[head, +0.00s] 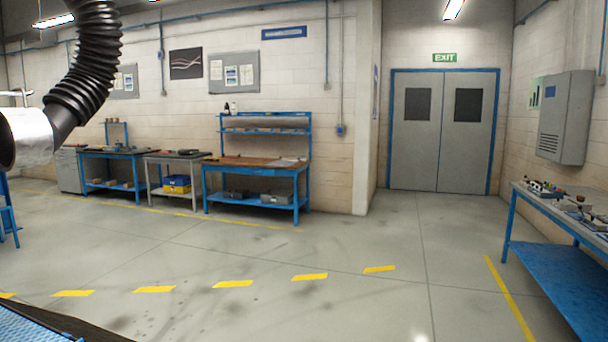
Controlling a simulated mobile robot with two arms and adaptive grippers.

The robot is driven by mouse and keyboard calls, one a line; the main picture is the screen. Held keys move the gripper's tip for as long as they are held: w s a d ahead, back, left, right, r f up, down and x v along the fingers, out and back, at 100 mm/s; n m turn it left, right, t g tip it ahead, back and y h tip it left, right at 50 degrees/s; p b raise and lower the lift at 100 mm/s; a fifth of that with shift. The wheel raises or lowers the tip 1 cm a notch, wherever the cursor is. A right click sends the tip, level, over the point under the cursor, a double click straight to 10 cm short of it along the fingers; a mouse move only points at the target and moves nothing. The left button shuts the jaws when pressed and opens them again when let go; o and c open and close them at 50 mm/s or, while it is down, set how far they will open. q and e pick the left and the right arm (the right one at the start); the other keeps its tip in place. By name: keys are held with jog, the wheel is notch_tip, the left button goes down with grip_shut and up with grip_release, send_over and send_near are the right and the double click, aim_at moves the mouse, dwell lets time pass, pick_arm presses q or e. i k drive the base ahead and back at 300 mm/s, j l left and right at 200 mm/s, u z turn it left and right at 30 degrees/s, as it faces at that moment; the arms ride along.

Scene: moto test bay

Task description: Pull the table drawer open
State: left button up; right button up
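A blue workbench with a brown top (238,164) stands against the back wall. A smaller grey-legged table (163,157) and another blue bench (107,153) stand to its left. A blue table with small parts on it (542,200) is at the right edge, and its front shows no clear drawer. A grey cabinet (69,170) stands at the far left, too small to tell whether it has drawers. Neither of my grippers is in view.
The grey floor (330,240) is open in the middle, with dashed yellow lines. Grey double doors (440,130) stand shut at the back. A black ribbed hose (88,70) hangs at upper left. A blue surface with a dark edge (25,328) shows at lower left.

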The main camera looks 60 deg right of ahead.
aim_at(271, 172)
jog(key=z, duration=1.6)
jog(key=i+z, duration=0.1)
jog(key=i+j, duration=0.1)
jog(key=i, duration=9.2)
jog(key=l+z, duration=0.05)
jog(key=l, duration=0.15)
